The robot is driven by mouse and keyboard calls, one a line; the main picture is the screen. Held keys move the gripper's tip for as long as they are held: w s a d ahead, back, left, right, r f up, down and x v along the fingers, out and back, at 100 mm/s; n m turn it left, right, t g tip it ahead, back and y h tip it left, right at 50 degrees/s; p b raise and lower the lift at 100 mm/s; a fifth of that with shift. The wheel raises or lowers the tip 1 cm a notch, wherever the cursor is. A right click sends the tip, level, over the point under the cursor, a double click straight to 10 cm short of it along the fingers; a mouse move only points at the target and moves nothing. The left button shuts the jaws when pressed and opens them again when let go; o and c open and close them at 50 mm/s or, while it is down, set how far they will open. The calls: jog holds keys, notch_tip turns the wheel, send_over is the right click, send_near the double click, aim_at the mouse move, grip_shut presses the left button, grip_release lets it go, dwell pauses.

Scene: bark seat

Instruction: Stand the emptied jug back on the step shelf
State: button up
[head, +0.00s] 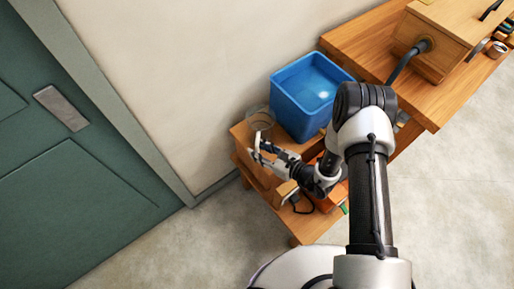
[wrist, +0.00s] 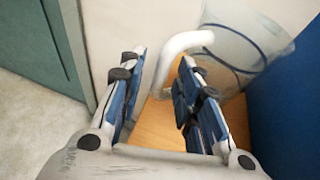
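The clear jug (head: 261,119) stands upright, as far as I can tell, on the wooden step shelf (head: 238,133), close to the wall. It looks empty. In the wrist view the jug (wrist: 242,45) is at the upper right, with its white handle (wrist: 187,42) curving toward me. My gripper (head: 264,151) is at the handle side of the jug. In the wrist view the fingers of my gripper (wrist: 164,60) are apart, and the handle shows in the gap at their tips. I see no finger pressing on it. The step shelf's top (wrist: 150,128) shows below the fingers.
A blue tub (head: 290,103) stands right beside the jug; its wall (wrist: 297,95) fills the wrist view's right edge. A wooden bench (head: 352,42) with a box and hose (head: 404,64) is at the upper right. A green door (head: 75,150) is left. The floor (head: 215,235) in front is clear.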

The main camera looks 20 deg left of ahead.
jog(key=p+v, duration=0.2)
jog(key=v, duration=0.8)
jog(key=shift+d, duration=0.3)
jog(key=shift+r, duration=0.15)
jog(key=s+d+r+n+g+h, duration=0.1)
jog(key=s+r+n+g, duration=0.15)
jog(key=r+n, duration=0.65)
jog(key=s+r+n+g+h, duration=0.1)
jog(key=s+r+n+g, duration=0.2)
jog(key=r, duration=1.2)
jog(key=s+d+r+n+t+h, duration=0.3)
jog(key=d+r+h, duration=0.3)
jog(key=d, duration=0.5)
jog(key=s+d+r+n+t+h, duration=0.3)
jog(key=s+d+r+n+h, duration=0.2)
jog(key=d+r, duration=0.4)
jog(key=shift+s+d+n+h, duration=0.3)
jog(key=shift+d+n+h, duration=0.15)
jog(key=shift+d, duration=0.55)
jog(key=shift+o, duration=0.4)
